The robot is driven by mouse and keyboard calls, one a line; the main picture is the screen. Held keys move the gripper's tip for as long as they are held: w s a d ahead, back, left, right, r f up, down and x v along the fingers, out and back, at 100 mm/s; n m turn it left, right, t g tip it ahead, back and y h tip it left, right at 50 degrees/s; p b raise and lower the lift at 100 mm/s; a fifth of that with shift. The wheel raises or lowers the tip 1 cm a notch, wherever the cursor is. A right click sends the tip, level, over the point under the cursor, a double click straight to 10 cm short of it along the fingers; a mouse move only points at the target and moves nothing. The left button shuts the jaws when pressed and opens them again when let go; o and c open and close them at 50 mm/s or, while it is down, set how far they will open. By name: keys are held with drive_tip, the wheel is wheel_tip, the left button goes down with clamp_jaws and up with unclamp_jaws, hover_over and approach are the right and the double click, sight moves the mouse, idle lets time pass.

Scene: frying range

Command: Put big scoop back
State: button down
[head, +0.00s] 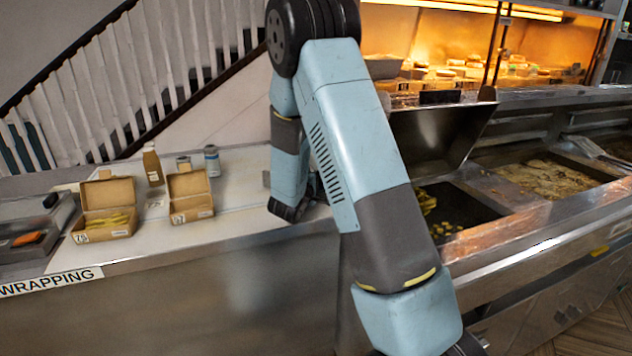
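My arm rises from the lower right, bends at the top and comes down to the counter. The dark end of my gripper (290,208) is low over the right end of the white counter (240,190), close to its front edge. Its fingers are too small and too hidden by my arm to tell whether they are open or shut. I cannot make out a big scoop. My arm hides part of the counter and the fryer's left side.
Two open cardboard boxes, the left one (107,208) holding fries and the right one (190,196), stand on the counter. A brown bottle (153,165) and a blue-grey can (212,161) stand behind. Fryer basins (552,177) are at right, a lit warming cabinet (455,45) behind.

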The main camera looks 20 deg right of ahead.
drive_tip(key=c, duration=0.9)
unclamp_jaws()
